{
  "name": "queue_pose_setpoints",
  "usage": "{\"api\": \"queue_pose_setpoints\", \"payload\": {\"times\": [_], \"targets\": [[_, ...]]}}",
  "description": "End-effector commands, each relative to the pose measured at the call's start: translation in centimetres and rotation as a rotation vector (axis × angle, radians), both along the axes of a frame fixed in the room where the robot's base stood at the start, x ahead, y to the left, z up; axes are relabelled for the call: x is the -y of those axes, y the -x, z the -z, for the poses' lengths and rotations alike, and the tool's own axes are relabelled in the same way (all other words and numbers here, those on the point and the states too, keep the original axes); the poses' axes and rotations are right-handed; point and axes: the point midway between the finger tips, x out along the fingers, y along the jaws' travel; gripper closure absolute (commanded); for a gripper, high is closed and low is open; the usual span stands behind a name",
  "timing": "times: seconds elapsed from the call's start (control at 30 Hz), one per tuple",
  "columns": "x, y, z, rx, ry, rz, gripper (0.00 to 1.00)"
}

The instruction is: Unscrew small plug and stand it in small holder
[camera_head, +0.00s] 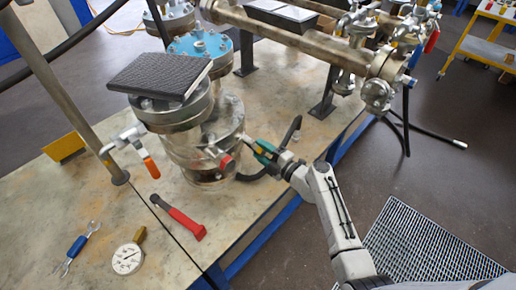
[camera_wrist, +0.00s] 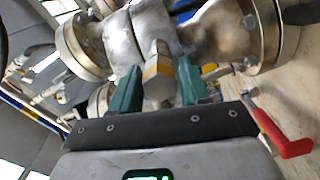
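My gripper (camera_head: 262,152) reaches in from the right at the side of the flanged vessel (camera_head: 205,135), close to its body. In the wrist view its two green fingers (camera_wrist: 159,75) stand on either side of a small metal piece with a yellow band (camera_wrist: 157,72), which looks like the small plug. It sits against the vessel's metal body. Whether both fingers press on it cannot be told. In the head view the plug is hidden by the gripper.
A red-handled tool (camera_head: 180,216), a dial gauge (camera_head: 127,258) and a blue-handled wrench (camera_head: 76,247) lie on the table. A black textured pad (camera_head: 160,76) lies on the vessel's top. A red handle also shows in the wrist view (camera_wrist: 285,138).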

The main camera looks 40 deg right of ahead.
Motion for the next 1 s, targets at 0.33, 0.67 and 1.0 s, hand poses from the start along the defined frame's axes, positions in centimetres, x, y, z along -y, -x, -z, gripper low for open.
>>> {"api": "queue_pose_setpoints", "payload": {"times": [0.33,0.67,1.0], "targets": [[0.0,0.0,0.1,-0.001,-0.002,0.0,0.38],[0.0,2.9,0.4,-0.001,-0.001,0.001,0.38],[0.3,9.0,0.3,-0.001,-0.001,0.002,0.38]]}}
